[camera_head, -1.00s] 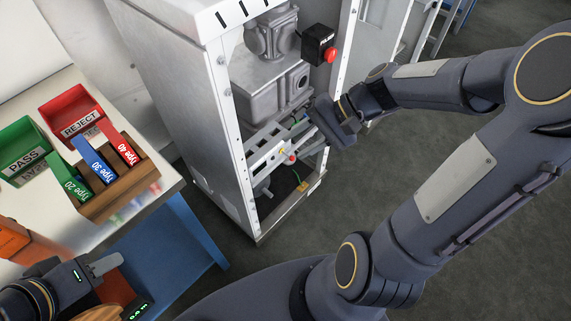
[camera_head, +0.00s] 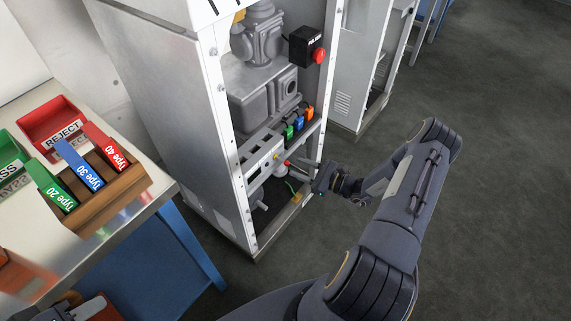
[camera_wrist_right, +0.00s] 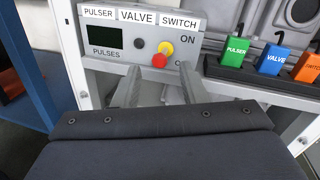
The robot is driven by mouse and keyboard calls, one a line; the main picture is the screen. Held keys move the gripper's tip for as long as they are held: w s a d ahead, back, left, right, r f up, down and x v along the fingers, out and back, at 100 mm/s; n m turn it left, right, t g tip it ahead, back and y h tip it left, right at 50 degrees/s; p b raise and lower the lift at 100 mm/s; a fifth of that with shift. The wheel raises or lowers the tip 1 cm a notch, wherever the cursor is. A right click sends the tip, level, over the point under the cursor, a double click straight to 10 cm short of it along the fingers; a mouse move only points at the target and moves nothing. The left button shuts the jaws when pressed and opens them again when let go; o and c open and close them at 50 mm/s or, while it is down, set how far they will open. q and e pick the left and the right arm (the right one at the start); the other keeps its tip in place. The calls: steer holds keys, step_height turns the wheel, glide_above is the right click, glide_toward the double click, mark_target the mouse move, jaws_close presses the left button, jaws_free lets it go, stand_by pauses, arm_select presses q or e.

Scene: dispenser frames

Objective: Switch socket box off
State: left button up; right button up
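The socket box (camera_wrist_right: 140,45) is a grey panel labelled PULSER, VALVE and SWITCH, with a dark PULSES display. It also shows low in the cabinet in the head view (camera_head: 259,155). A yellow part (camera_wrist_right: 166,48) and a red knob (camera_wrist_right: 159,61) sit beside the ON mark; the lower mark is partly hidden. My right gripper (camera_wrist_right: 158,88) is open, its two fingers apart just below the red knob. I cannot tell whether they touch it. In the head view my right gripper (camera_head: 308,170) is at the cabinet opening. My left gripper (camera_head: 88,308) is at the bottom left, mostly cut off.
Green (camera_wrist_right: 235,50), blue (camera_wrist_right: 271,60) and orange (camera_wrist_right: 308,68) plugs stand right of the panel. A black box with a red button (camera_head: 318,56) hangs above. The cabinet's white frame (camera_head: 232,140) borders the opening. A table (camera_head: 150,200) with trays and Type blocks stands left.

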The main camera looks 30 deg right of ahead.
mark_target(286, 163)
steer(key=x, duration=0.5)
steer(key=shift+w+a, duration=0.15)
